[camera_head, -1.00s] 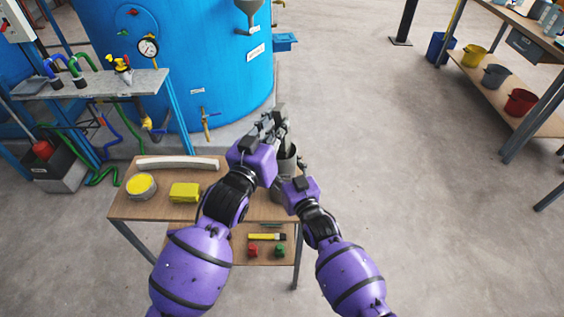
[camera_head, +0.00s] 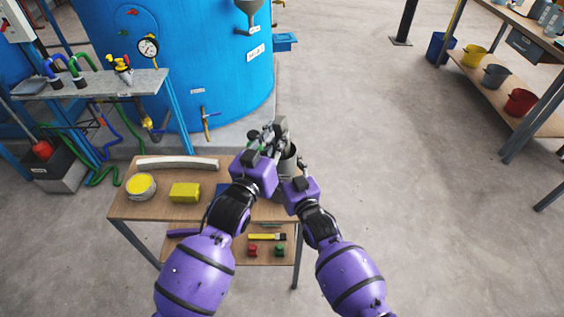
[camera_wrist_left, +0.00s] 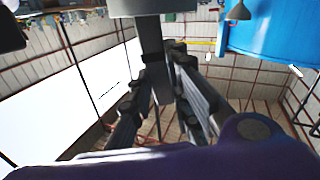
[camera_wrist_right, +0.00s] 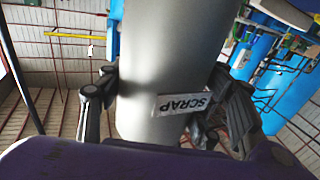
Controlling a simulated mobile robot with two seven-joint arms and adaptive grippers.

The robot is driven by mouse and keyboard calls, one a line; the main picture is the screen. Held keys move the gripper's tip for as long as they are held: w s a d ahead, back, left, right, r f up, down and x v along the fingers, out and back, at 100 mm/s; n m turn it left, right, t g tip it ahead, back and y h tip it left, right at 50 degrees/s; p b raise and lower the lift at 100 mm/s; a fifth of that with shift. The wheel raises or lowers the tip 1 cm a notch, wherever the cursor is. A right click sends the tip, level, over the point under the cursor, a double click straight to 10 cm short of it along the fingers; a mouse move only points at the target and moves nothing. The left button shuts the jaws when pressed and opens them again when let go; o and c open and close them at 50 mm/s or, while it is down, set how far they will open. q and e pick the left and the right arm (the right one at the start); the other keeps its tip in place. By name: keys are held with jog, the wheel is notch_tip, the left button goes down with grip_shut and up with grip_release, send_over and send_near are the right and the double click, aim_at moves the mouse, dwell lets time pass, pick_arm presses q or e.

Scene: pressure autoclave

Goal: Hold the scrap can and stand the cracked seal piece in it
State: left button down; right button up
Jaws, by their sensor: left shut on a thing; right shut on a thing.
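The scrap can (camera_head: 289,166) is a grey cylinder at the right end of the small wooden table. In the right wrist view its body (camera_wrist_right: 150,60) carries a white SCRAP label. My right gripper (camera_head: 298,186) is shut around the can's side. My left gripper (camera_head: 270,137) is over the can's mouth, shut on a dark grey strip, the cracked seal piece (camera_wrist_left: 151,45). In the left wrist view the strip reaches from between the fingers to the grey can (camera_wrist_left: 165,6). In the head view the left gripper hides most of the strip; I cannot tell how deep it sits.
A white curved strip (camera_head: 178,162), a yellow tin (camera_head: 141,186) and a yellow block (camera_head: 186,193) lie on the table's left part. Tools lie on its lower shelf (camera_head: 267,243). The blue autoclave (camera_head: 180,70) stands close behind.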

pick_arm(q)
jog(key=shift+f, duration=0.1)
jog(key=c, duration=1.6)
grip_release()
jog(key=shift+o, duration=0.2)
jog(key=shift+f, duration=0.1)
